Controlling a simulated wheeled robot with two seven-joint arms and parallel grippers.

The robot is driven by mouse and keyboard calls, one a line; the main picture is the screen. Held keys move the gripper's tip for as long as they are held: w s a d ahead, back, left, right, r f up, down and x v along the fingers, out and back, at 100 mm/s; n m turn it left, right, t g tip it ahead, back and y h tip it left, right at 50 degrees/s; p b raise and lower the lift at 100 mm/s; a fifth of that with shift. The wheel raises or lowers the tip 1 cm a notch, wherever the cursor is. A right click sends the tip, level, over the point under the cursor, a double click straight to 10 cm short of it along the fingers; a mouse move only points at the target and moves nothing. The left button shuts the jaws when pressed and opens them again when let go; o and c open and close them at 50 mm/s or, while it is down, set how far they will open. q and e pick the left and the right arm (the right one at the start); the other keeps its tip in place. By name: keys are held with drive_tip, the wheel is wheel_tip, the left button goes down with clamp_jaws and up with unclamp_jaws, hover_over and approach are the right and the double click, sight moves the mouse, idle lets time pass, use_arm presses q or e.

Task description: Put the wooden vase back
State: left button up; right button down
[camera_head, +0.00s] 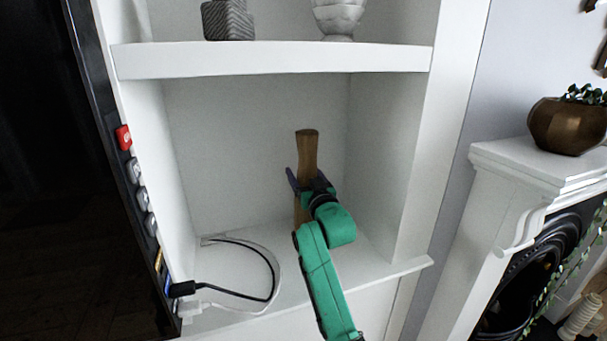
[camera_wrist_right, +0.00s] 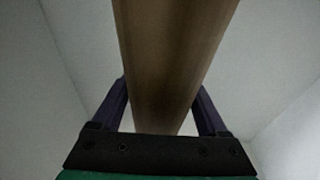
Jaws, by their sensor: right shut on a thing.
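The wooden vase (camera_head: 307,150) is a tall, narrow brown cylinder, upright inside the lower compartment of the white shelf unit (camera_head: 270,61). My right gripper (camera_head: 306,178) is shut on the vase around its middle, with one finger on each side. In the right wrist view the vase (camera_wrist_right: 172,60) stands between the two dark fingers of the right gripper (camera_wrist_right: 163,108). My green arm hides part of its lower end, so I cannot tell whether its base touches the shelf board. My left gripper is not in view.
A black and a white cable (camera_head: 262,265) lie on the lower board at left. A dark screen (camera_head: 70,180) stands at the left edge. A grey striped pot (camera_head: 228,20) and a pale bowl (camera_head: 339,18) stand on the board above. A mantel with a bronze planter (camera_head: 567,126) is at right.

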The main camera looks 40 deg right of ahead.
drive_tip(key=shift+c, duration=1.3)
unclamp_jaws()
drive_tip(key=shift+f, duration=0.1)
drive_tip(key=shift+o, duration=1.3)
drive_tip(key=shift+s+a, duration=0.1)
drive_tip(key=shift+s, duration=0.2)
drive_tip(key=b+v, duration=0.2)
drive_tip(key=v, duration=0.9)
drive_tip(key=shift+s+a, duration=0.15)
drive_tip(key=shift+s, duration=0.05)
